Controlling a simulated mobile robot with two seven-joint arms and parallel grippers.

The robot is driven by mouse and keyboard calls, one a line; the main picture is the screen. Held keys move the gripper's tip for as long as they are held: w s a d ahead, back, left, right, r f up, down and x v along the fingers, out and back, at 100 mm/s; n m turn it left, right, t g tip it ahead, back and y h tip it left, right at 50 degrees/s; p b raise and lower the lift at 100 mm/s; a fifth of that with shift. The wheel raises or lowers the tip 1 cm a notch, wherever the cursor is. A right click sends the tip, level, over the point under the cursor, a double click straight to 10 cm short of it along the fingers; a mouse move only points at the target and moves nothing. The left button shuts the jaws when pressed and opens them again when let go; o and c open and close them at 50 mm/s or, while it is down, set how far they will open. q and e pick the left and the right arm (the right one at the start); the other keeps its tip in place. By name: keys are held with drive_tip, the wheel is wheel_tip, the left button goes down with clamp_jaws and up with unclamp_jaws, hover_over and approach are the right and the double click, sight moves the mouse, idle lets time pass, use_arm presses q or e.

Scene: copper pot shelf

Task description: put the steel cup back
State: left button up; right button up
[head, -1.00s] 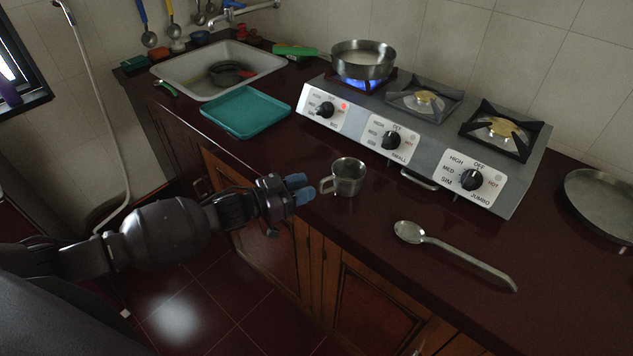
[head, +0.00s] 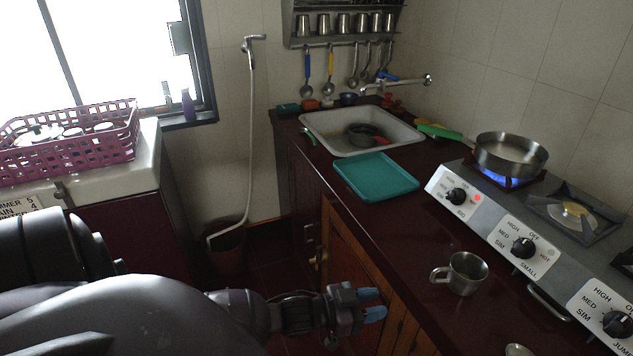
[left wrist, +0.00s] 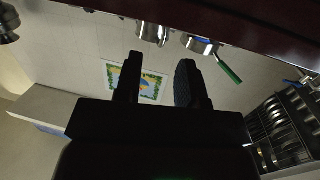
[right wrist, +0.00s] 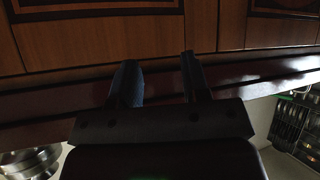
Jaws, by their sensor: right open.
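The steel cup (head: 466,272) stands upright on the dark red counter (head: 420,235), its handle toward the left. A steel cup also shows at the top of the left wrist view (left wrist: 152,32). My left gripper (head: 372,303) is open and empty, left of the cup and just off the counter's front edge. Its fingers show apart in the left wrist view (left wrist: 158,80). My right gripper (right wrist: 157,82) is open and empty, facing wooden cabinet fronts; the head view does not show it. A wall rack (head: 345,42) holds a row of several steel cups.
A pan (head: 510,152) sits over a lit blue flame on the stove (head: 500,215). A teal tray (head: 376,176) lies before the sink (head: 330,118). A spoon (head: 518,350) is partly cut off. A pink basket (head: 70,145) stands at left.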

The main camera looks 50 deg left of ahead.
use_arm(q)
drive_tip(key=s+a+f+n+g+y, duration=0.1)
drive_tip(key=s+f+n+y, duration=0.1)
drive_tip(key=s+f+y, duration=0.2)
drive_tip(key=s+a+f+n+g+y, duration=0.1)
drive_tip(key=s+f+y, duration=0.3)
drive_tip(key=s, duration=0.7)
drive_tip(key=shift+s+f+n+g+y, duration=0.2)
drive_tip(key=shift+f+n+g+y, duration=0.1)
drive_tip(key=shift+f+n+g, duration=0.55)
drive_tip(key=shift+r, duration=0.1)
